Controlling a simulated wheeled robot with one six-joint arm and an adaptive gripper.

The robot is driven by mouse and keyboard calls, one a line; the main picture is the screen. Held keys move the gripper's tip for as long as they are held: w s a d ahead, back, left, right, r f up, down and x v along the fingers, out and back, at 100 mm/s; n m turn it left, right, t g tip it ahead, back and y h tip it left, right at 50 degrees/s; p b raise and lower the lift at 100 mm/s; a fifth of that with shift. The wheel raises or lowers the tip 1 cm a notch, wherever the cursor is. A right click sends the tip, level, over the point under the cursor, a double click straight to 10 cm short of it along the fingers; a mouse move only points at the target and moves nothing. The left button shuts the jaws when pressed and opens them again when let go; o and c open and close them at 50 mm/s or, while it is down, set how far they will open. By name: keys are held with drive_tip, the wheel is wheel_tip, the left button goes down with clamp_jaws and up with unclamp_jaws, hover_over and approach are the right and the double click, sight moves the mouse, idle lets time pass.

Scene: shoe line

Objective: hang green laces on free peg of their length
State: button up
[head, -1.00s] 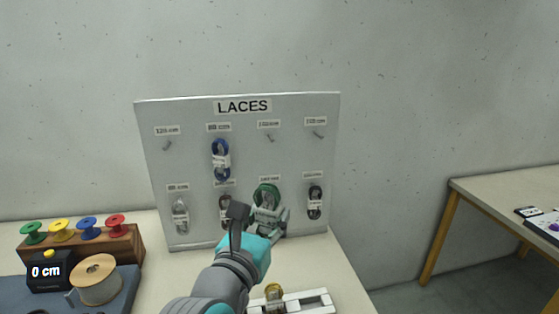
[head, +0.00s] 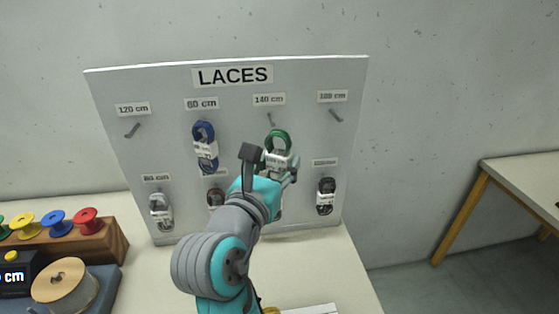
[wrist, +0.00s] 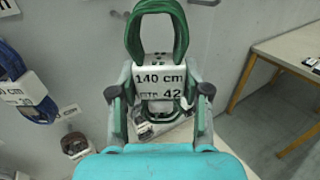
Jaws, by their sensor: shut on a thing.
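The green laces (head: 277,139) are a looped bundle in a white band. In the wrist view the band on the green laces (wrist: 158,35) reads 140 cm. My gripper (head: 281,166) is shut on this band and holds the bundle upright in front of the board. The bare peg (head: 271,119) under the 140 cm label (head: 269,99) is just above the loop's top. I cannot tell the depth gap between loop and peg. The lower-row place behind my gripper is hidden.
The grey LACES board (head: 235,108) has bare pegs at 120 cm (head: 132,130) and at the top right (head: 336,115). Blue laces (head: 205,146) hang left of my gripper, black laces (head: 326,196) lower right, grey laces (head: 160,210) lower left. Spools (head: 56,222) stand left.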

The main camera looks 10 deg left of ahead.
drive_tip(key=w+a+f, duration=0.1)
drive_tip(key=w+a, duration=0.1)
drive_tip(key=w, duration=0.7)
drive_tip(key=shift+a+f, duration=0.25)
drive_tip(key=shift+a, duration=0.05)
idle(0.8)
idle(0.7)
drive_tip(key=o, duration=1.2)
drive_tip(key=shift+c, duration=0.2)
